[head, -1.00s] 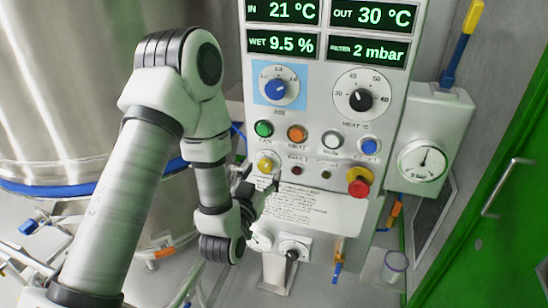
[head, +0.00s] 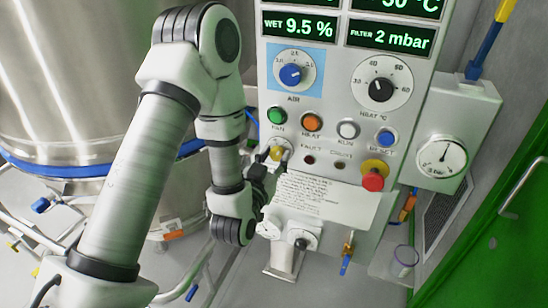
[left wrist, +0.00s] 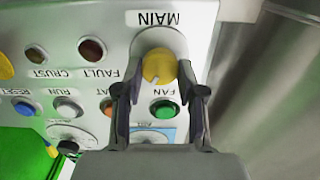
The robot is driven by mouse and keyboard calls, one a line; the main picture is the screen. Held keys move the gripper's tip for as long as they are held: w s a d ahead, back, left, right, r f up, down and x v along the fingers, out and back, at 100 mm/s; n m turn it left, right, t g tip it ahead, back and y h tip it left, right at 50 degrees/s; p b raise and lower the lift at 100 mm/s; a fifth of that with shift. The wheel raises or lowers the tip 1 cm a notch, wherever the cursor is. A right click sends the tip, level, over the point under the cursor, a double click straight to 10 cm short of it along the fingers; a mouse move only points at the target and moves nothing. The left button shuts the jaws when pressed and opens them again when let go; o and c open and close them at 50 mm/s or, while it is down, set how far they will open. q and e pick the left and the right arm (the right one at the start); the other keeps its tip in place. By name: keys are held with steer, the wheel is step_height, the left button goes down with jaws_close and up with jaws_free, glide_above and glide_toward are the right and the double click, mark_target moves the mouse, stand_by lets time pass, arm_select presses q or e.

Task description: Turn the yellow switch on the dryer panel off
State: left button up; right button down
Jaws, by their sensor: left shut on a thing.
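The yellow switch (head: 277,153) is on the dryer panel (head: 300,185), at the left below the green button. In the left wrist view the yellow switch (left wrist: 158,64) is a round knob on a silver plate by the upside-down label MAIN. A pale mark on the knob points toward the bottom of that picture, slightly left. My left gripper (head: 268,164) is at the knob. In the left wrist view the left gripper (left wrist: 160,74) has one finger on each side of the knob and is shut on it. The fingers partly hide the panel. My right gripper is not in view.
A green button (head: 277,116) and an orange button (head: 311,122) sit close above the switch. A red emergency stop (head: 373,180) sticks out at the right. A paper sheet (head: 325,200) lies below. A steel vessel (head: 70,80) stands at the left.

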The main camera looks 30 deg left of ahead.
arm_select(q)
steer(key=shift+f+n+b, duration=0.25)
steer(key=shift+n+b, duration=0.85)
steer(key=shift+n, duration=0.2)
steer(key=shift+n+b, duration=0.4)
steer(key=shift+n, duration=0.5)
steer(key=n, duration=0.2)
steer(key=shift+a+r+n, duration=0.1)
steer(key=shift+r+n, duration=0.05)
steer(key=shift+n, duration=0.25)
steer(key=n, duration=0.4)
steer(key=shift+n, duration=0.3)
steer(key=o, duration=1.1)
steer(key=shift+o, duration=0.2)
steer(key=shift+w, duration=0.15)
